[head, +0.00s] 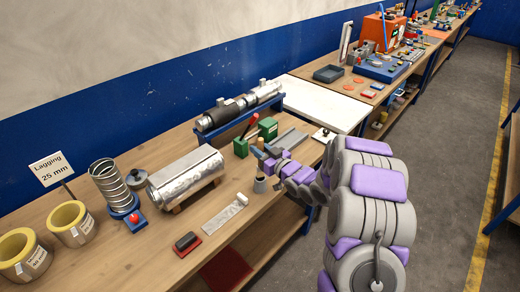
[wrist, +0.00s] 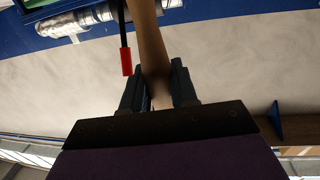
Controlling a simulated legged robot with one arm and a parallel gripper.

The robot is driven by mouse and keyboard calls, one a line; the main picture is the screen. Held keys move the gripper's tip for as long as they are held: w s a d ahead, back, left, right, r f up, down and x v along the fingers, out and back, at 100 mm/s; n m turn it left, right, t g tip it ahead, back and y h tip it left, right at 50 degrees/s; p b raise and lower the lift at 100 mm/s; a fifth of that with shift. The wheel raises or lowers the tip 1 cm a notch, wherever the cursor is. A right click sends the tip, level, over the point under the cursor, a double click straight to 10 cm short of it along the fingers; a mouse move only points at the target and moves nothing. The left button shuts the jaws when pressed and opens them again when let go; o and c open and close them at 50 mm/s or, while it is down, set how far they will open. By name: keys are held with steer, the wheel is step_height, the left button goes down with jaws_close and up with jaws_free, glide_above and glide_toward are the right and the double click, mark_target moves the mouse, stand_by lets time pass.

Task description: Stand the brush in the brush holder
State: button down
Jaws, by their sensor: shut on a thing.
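The brush shows as a tan wooden handle (wrist: 150,45) between the two dark fingers of my gripper (wrist: 155,88) in the wrist view. My gripper is shut on this handle. In the head view my gripper (head: 264,157) is over the bench, with the tan handle top (head: 260,143) just above it. A small grey cup (head: 260,186), which looks like the brush holder, stands on the bench just below my gripper. Something tan shows at the cup's mouth; I cannot tell whether the brush's lower end is inside or only above it.
Green blocks (head: 241,148) stand close behind my gripper, with a red-handled tool (head: 250,125) beside them. A foil-wrapped duct (head: 186,176) lies to the left. A metal strip (head: 225,212) and a dark block on a red base (head: 187,243) lie in front.

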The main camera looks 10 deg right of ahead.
steer(key=shift+f+b, duration=0.9)
steer(key=shift+f, duration=2.3)
steer(key=c, duration=0.8)
jaws_free()
steer(key=p+v, duration=0.2)
steer(key=v, duration=1.5)
steer(key=shift+s+d+f, duration=0.1)
steer(key=shift+s+d, duration=0.05)
steer(key=shift+d, duration=0.05)
